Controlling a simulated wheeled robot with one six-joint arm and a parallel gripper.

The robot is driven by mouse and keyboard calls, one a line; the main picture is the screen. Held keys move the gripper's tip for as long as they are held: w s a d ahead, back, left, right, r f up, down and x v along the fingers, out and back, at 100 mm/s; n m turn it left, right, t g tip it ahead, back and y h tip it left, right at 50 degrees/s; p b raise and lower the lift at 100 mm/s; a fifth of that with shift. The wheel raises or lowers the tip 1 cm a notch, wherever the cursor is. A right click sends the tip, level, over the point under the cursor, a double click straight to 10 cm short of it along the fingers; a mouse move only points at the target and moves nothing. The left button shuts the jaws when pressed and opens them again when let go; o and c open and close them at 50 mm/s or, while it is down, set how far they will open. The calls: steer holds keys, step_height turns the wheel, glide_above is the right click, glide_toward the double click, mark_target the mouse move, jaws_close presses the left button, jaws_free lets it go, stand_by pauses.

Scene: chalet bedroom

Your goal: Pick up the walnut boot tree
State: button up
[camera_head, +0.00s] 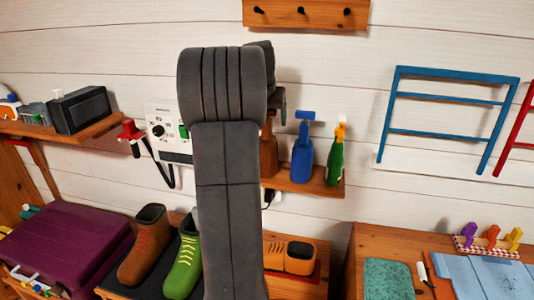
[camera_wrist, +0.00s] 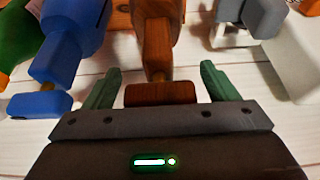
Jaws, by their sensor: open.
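The walnut boot tree (camera_head: 269,155) is a brown bottle-like shape on the wall shelf, partly hidden behind my arm in the head view. In the wrist view, the boot tree (camera_wrist: 157,45) has a narrow neck and a dark reddish-brown crosspiece. My gripper (camera_wrist: 160,72) is open, with one green finger on each side of that crosspiece. Small gaps show at both sides, and I cannot see contact.
A blue piece with a T-shaped top (camera_head: 302,150) and a green one with a yellow top (camera_head: 335,155) stand close to the right on the shelf (camera_head: 315,186). A white wall box (camera_head: 168,122) with a dark hose is to the left. Boots (camera_head: 146,246) stand below.

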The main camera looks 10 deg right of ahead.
steer(key=c, duration=1.6)
steer(key=shift+r, duration=0.15)
